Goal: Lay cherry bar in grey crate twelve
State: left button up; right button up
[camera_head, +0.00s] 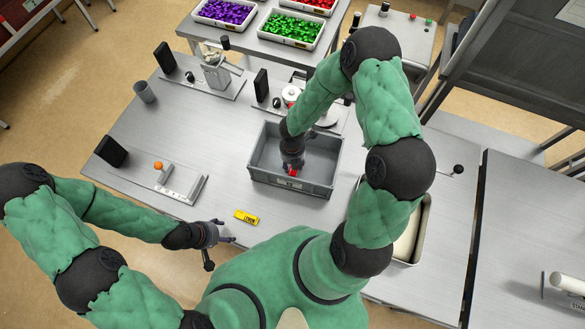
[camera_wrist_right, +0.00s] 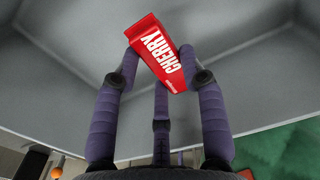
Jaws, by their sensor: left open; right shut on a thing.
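The cherry bar (camera_wrist_right: 158,52) is a red block with white CHERRY lettering, and its red also shows in the head view (camera_head: 291,170). My right gripper (camera_wrist_right: 160,78) is shut on it and holds it tilted between its fingers. In the head view the right gripper (camera_head: 292,163) reaches down inside the grey crate (camera_head: 326,168). The crate's grey walls fill most of the wrist view. Whether the bar touches the crate floor I cannot tell. My left gripper (camera_head: 220,235) is open and empty over the near part of the table.
A yellow bar marked LEMON (camera_head: 246,217) lies just right of the left gripper. A fixture with an orange knob (camera_head: 160,166) and a grey cup (camera_head: 144,92) stand at left. A metal tray (camera_head: 423,225) is right of the crate. Trays of purple (camera_head: 224,11) and green pieces (camera_head: 291,29) stand behind.

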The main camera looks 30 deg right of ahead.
pick_arm(q)
jog(key=shift+f+b, duration=0.4)
pick_arm(e)
notch_tip(320, 180, down, 4)
jog(key=shift+r, duration=0.2)
jog(key=shift+f, duration=0.2)
pick_arm(q)
jog(key=shift+f, duration=0.15)
pick_arm(e)
jog(key=shift+f, duration=0.15)
jog(key=o, duration=1.3)
jog(key=shift+c, duration=0.2)
